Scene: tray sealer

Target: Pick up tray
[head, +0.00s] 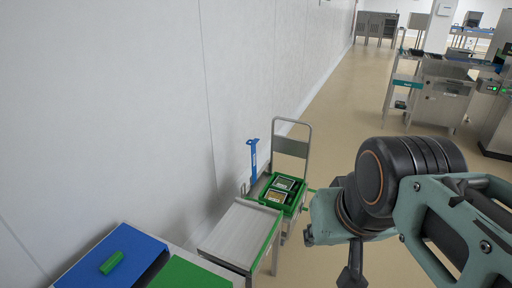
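A green crate (270,203) sits on a trolley beside the wall, near the middle of the head view. Two dark trays with pale and yellowish contents lie in it, a farther tray (284,183) and a nearer tray (276,197). Which tray the task means I cannot tell.
The trolley has a grey upright handle (292,148). A blue tool (253,158) stands by the wall. A steel table (236,234) is in front. Blue (122,253) and green (190,275) boards lie lower left, a green block (111,262) on the blue one. Steel machine (440,95) stands upper right; the aisle floor is clear.

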